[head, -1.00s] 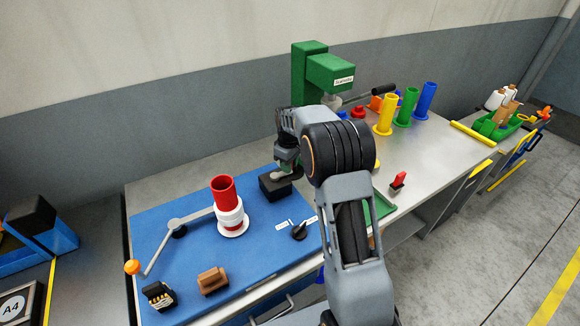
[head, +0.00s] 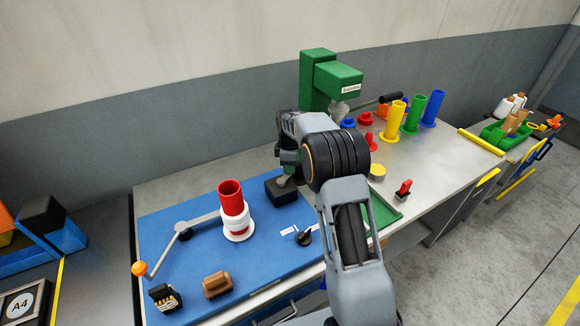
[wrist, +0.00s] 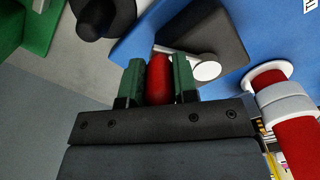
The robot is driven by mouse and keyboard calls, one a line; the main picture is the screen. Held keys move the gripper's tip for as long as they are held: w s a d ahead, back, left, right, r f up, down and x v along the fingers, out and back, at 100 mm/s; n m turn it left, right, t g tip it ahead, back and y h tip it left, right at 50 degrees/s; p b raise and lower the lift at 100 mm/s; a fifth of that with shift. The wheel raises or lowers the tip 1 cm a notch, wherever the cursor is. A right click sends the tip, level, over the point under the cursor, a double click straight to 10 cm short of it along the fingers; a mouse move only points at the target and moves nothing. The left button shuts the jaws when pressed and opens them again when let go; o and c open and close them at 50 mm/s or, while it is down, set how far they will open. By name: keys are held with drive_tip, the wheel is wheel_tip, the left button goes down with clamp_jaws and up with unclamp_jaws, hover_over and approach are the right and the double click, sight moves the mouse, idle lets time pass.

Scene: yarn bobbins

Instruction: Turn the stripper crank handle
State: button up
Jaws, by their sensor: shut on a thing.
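A dark block (head: 281,193) sits on the blue mat's far right corner. In the wrist view the dark block (wrist: 217,40) carries a metal crank arm (wrist: 182,55) with a pale round hub (wrist: 207,71). A red grip (wrist: 160,80) stands at the arm's other end. My gripper (wrist: 158,70) has its green fingers on either side of this red grip and is shut on it. In the head view my gripper (head: 289,164) is just above the dark block, and my wrist hides the red grip.
A red tube in a white holder (head: 233,206) stands left of the block, beside a lever with an orange knob (head: 139,269). A green press (head: 322,75) with a black-handled lever (head: 389,98) stands behind. A small black knob (head: 304,238) is in front.

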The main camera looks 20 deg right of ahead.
idle(0.3)
drive_tip(key=o, duration=0.9)
wheel_tip(320, 180, up, 14)
drive_tip(key=shift+f+b, duration=0.1)
drive_tip(key=shift+b, duration=0.3)
